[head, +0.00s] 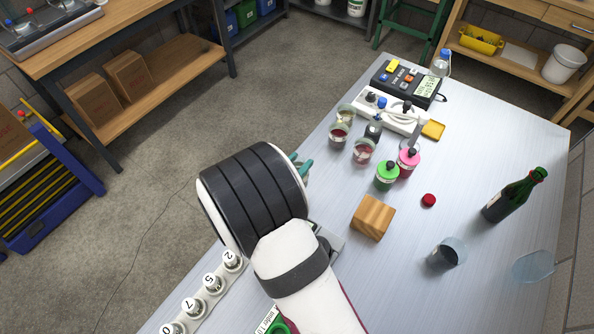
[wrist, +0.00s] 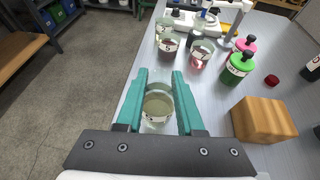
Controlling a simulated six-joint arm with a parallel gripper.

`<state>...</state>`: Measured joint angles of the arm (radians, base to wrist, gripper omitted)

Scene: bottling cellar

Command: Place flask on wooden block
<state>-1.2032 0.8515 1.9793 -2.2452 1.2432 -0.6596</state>
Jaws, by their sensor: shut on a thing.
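My gripper (wrist: 159,78) has teal fingers, which are shut on a clear glass flask (wrist: 158,106) with pale yellow-green liquid, seen from above in the wrist view. In the head view my arm hides the flask, and only a bit of the teal fingers (head: 305,167) shows. I cannot tell whether the flask's base touches the table. The wooden block (head: 373,217) is a striped light-brown cube on the table, right of my gripper. The block also shows at the right in the wrist view (wrist: 264,120), apart from the flask, with its top bare.
A red cap (head: 429,200) lies near the block. A dark-filled beaker (head: 446,254) and green wine bottle (head: 512,197) stand farther right.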

